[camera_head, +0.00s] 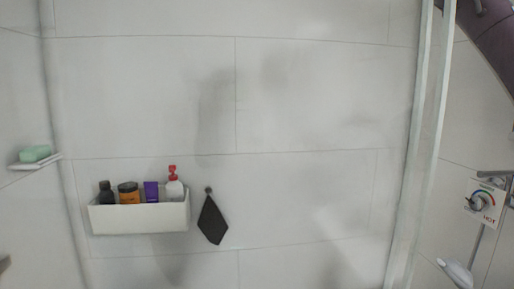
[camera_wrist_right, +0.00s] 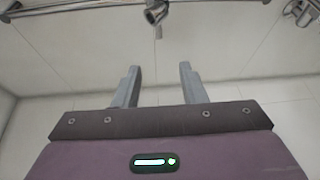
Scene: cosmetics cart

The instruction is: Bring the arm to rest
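My right gripper (camera_wrist_right: 158,68) shows in the right wrist view. Its two grey fingers stand apart with nothing between them, so it is open and empty. The fingers point toward a bare pale wall and touch nothing that I can see. I cannot make out my left gripper in the head view.
A white wall basket (camera_head: 140,219) holds several bottles and tubes. A dark cloth (camera_head: 212,220) hangs beside it. Green soap (camera_head: 35,153) sits on a corner shelf. A shower control (camera_head: 484,201) is at right, behind a pale vertical frame (camera_head: 420,140). Metal rails (camera_wrist_right: 80,8) cross the wrist view's top.

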